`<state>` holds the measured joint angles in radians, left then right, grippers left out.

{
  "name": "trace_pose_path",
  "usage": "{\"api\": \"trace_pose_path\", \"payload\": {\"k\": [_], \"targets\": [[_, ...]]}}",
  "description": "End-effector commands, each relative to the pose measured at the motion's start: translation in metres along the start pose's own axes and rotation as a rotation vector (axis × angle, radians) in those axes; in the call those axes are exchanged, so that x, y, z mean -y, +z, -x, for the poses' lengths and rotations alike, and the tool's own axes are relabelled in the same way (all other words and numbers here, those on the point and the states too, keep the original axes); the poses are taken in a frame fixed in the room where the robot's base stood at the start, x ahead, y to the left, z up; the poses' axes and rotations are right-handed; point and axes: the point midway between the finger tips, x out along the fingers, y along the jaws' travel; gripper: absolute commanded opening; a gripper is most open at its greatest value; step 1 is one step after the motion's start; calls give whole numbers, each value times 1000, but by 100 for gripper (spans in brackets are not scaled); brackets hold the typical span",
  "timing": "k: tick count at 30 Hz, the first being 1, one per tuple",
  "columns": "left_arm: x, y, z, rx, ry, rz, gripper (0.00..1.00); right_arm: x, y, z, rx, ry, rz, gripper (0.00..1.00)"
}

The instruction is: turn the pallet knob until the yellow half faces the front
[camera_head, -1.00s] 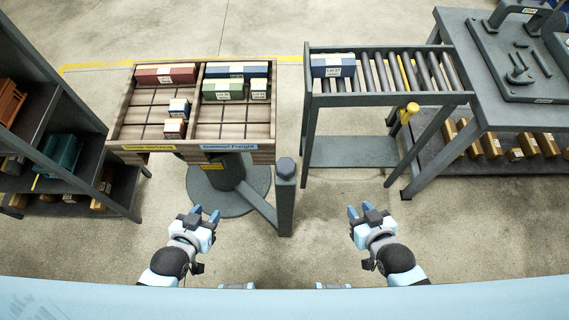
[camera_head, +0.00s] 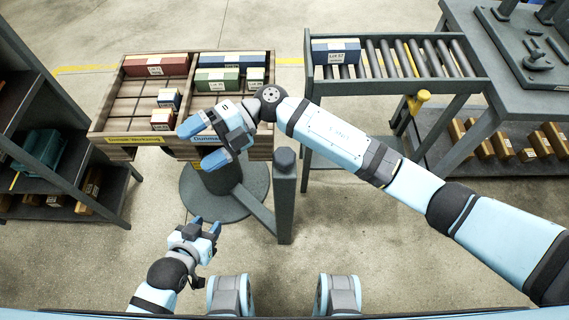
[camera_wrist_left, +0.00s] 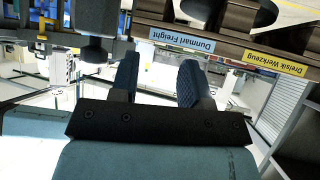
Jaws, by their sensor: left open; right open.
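The pallet (camera_head: 116,113) is a wooden tray on a round grey pedestal. A yellow label (camera_head: 135,140) is on the left of its near edge. A blue label (camera_head: 200,140), partly covered by my right gripper, is to the right of it. A grey post with a dark knob-like cap (camera_head: 285,160) stands at the pallet's near right. My right gripper (camera_head: 198,145) is open and empty, over the pallet's near edge at the blue label, left of the post. My left gripper (camera_head: 205,224) is open and empty, low in front of the pedestal.
Red, blue and green boxes sit on the pallet. A roller conveyor (camera_head: 400,57) with a blue box (camera_head: 335,50) stands at the right, beside a grey workbench (camera_head: 475,55). A dark shelf (camera_head: 60,105) is at the left. The floor in front is clear.

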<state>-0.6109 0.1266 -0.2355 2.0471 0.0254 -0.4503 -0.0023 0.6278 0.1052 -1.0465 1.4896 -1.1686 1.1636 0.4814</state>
Motion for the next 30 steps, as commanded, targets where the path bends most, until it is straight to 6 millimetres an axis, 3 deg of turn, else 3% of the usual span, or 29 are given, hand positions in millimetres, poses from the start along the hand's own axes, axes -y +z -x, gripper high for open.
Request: {"api": "trace_pose_path", "payload": {"k": [1, 4, 7, 12, 15, 18, 22, 30], "targets": [[0, 11, -8, 1, 0, 3, 43, 18, 9, 5, -37, -153, 20, 91], [0, 20, -14, 4, 1, 8, 43, 48, 23, 28, -96, -474, 21, 91], [0, 28, -20, 8, 2, 13, 43, 69, 38, 67, -116, -792, -10, 91], [0, 33, -26, 3, 4, 20, 43, 76, 57, 140, -81, -1209, -101, 91], [0, 33, -28, -1, 5, 23, 43, 71, 62, 168, -53, -1349, -145, 91], [0, 34, -29, 0, 6, 23, 43, 68, 63, 182, -38, -1414, -170, 91], [-1, 33, -28, 1, 6, 24, 43, 76, 61, 183, -37, -1428, -177, 91], [0, 34, -28, 6, 6, 20, 43, 126, 54, 174, -41, -1422, -177, 91]]}}
